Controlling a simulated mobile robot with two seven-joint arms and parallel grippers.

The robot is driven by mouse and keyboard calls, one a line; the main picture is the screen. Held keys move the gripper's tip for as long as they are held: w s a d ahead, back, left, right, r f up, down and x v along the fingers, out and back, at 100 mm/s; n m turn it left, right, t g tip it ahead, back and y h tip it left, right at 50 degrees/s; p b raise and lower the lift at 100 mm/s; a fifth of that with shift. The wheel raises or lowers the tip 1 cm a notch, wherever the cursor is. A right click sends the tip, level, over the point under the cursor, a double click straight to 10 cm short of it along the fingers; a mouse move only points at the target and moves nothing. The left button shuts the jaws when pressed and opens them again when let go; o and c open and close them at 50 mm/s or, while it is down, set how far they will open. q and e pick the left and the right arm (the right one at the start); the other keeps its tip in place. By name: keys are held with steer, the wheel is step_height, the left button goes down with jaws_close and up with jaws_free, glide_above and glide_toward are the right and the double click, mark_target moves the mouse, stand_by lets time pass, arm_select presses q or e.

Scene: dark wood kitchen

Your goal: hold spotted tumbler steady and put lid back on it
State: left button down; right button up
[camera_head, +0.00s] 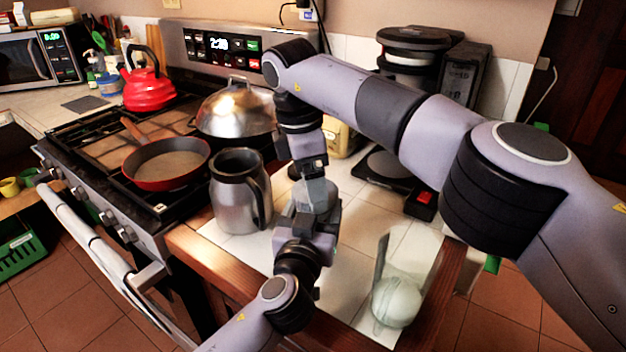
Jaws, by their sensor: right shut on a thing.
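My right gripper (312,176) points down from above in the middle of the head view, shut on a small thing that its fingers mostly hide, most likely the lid. Directly below it is a pale grey rounded thing (321,197), apparently the tumbler; its spots cannot be made out. My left gripper (308,208) reaches up from the bottom of the view to this pale thing. Its fingers overlap it in the picture, and whether they are closed on it cannot be told. The gap between tumbler and lid is hidden by the grippers.
A steel jug (238,193) stands just left of the grippers on the white tiled counter (345,260). A clear glass vessel with a pale ball (397,301) is at front right. A black scale (388,170) lies behind. The stove holds a red pan (165,165).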

steer(key=shift+r, duration=0.1)
steer(key=o, duration=0.9)
